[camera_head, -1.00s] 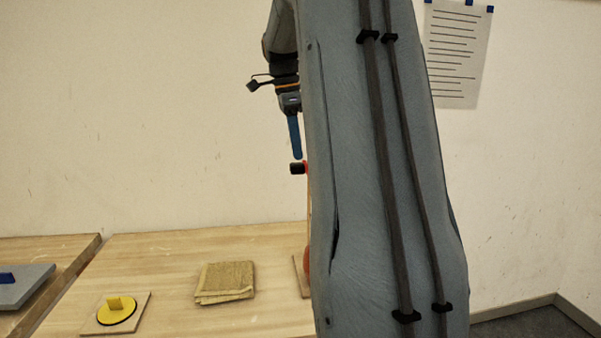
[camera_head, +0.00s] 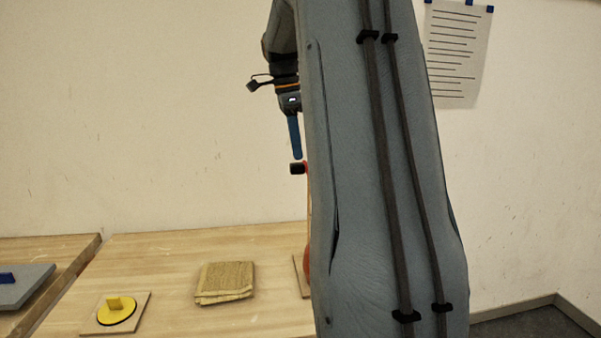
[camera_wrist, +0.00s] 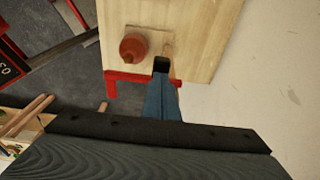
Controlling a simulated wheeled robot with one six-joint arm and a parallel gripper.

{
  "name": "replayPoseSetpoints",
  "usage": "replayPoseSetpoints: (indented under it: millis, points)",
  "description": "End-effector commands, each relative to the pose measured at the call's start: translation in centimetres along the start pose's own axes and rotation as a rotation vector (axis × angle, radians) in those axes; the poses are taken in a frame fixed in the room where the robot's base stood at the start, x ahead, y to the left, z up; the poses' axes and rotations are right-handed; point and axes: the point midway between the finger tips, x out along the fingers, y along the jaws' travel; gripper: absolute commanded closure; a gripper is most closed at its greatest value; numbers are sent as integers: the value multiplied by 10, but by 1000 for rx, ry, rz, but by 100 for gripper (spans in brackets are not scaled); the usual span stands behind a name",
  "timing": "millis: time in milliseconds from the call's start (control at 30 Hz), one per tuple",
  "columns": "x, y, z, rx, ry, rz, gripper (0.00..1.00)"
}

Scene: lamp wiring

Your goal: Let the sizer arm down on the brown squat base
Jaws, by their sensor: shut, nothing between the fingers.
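My gripper (camera_head: 297,157) points down with its blue fingers closed together and empty. Most of that arm is hidden behind my own arm. In the wrist view the black end piece (camera_wrist: 161,65) shows right at the tips of my gripper (camera_wrist: 160,76); I cannot tell if they touch. A round reddish-brown body (camera_wrist: 133,46), apparently the squat base, stands left of it. In the head view only a sliver of it (camera_head: 307,262) shows.
A folded tan cloth (camera_head: 226,281) and a yellow disc with a tab on a wooden plate (camera_head: 141,305) lie on the wooden table (camera_head: 180,250). A grey plate with a blue block (camera_head: 30,287) is at left. A red bar (camera_wrist: 130,77) runs near the table edge.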

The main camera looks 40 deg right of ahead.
Motion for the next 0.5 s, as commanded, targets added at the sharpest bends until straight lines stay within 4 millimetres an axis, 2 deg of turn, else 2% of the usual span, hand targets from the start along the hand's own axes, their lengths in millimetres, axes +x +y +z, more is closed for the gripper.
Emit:
replayPoseSetpoints:
  millis: [500]
  points:
    - [13, 0, 2, 0, 0, 1, 100]
